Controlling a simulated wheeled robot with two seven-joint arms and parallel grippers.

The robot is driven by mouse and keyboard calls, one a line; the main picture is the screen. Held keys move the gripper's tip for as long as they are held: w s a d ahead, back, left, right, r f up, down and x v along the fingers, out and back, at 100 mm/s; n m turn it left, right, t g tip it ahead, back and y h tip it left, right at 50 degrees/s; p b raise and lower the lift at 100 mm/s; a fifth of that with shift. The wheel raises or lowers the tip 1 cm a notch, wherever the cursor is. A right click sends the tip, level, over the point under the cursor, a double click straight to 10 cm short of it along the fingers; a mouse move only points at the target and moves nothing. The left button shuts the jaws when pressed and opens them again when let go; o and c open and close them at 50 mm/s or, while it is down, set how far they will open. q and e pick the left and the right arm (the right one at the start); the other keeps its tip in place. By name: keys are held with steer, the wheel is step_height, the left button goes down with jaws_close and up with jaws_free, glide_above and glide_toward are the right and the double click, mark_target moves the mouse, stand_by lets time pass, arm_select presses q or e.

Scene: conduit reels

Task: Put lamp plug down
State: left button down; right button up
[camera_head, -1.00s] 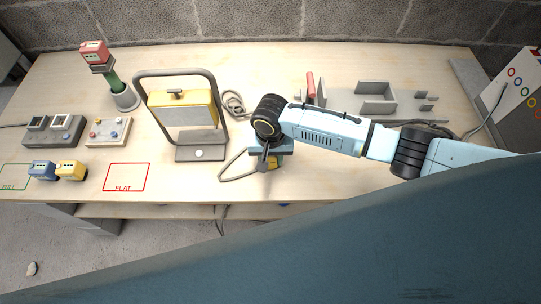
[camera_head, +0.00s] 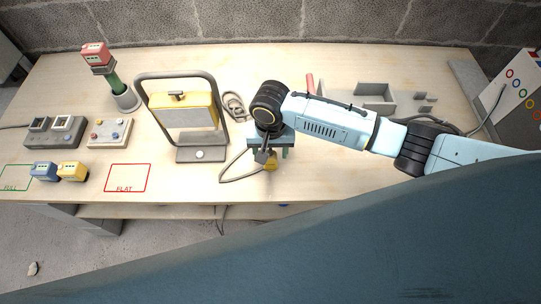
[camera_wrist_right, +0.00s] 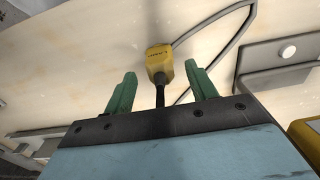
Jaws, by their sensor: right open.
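The lamp plug (camera_head: 271,163) is a small yellow block on a grey cable, near the front edge of the table, right of the work lamp (camera_head: 190,113). In the right wrist view the plug (camera_wrist_right: 159,62) shows between and slightly beyond the fingertips, with a dark stem pointing back toward the palm. My right gripper (camera_wrist_right: 160,75) is open, its two green fingers spread with a gap on either side of the plug. In the head view my right gripper (camera_head: 268,149) is over the plug and partly hides it. My left gripper is not in view.
A red FLAT outline (camera_head: 127,178) lies left of the lamp. A red block (camera_head: 95,54) tops a green post. Grey open bins (camera_head: 376,91) stand behind my right arm.

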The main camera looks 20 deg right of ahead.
step_height(320, 180, up, 8)
steer(key=shift+r+p, duration=0.1)
steer(key=shift+p, duration=0.35)
